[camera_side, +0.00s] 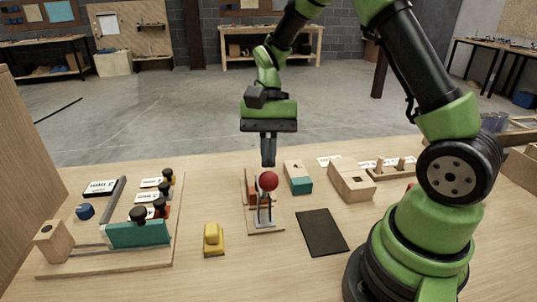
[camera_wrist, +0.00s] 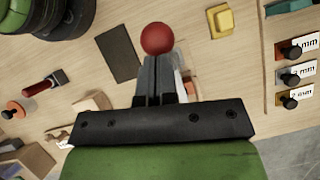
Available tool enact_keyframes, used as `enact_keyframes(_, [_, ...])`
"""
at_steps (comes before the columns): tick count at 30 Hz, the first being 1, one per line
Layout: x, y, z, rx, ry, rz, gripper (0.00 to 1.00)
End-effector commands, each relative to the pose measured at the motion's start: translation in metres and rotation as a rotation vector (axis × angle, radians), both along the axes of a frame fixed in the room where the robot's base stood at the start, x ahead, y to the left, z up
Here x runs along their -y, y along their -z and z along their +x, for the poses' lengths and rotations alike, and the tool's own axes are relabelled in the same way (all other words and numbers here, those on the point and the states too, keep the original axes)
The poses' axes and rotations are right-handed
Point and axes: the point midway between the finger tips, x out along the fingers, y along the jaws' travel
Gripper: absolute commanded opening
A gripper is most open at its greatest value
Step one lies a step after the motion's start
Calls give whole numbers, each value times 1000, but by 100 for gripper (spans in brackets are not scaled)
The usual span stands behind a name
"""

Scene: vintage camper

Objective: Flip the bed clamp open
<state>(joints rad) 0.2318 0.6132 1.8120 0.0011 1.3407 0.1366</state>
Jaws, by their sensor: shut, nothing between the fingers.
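The bed clamp has a red ball knob (camera_side: 268,181) on top of a grey metal lever (camera_side: 264,211) that stands roughly upright on a small wooden base (camera_side: 266,229). An orange-brown block (camera_side: 252,191) sits on the base behind the lever. My gripper (camera_side: 268,163) points down with its fingers shut and empty, its tips close above and behind the knob; I cannot tell if they touch it. In the wrist view the red knob (camera_wrist: 157,39) shows just beyond the fingertips (camera_wrist: 159,70), and the fingers hide most of the clamp.
A yellow block (camera_side: 213,239) stands left of the clamp and a dark flat pad (camera_side: 322,232) lies right. A board with a teal-handled fixture (camera_side: 137,233) fills the left. The front table edge area is clear.

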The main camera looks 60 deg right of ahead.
Motion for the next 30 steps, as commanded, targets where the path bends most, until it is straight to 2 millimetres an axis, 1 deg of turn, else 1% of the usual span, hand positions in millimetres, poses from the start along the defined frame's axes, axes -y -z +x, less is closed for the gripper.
enact_keyframes(17, [-3, 1, -3, 21, -1, -21, 0])
enact_keyframes(25, [-12, 4, -11, 153, -5, -151, 0])
enact_keyframes(30, [-20, 9, -19, 240, -4, -241, 0])
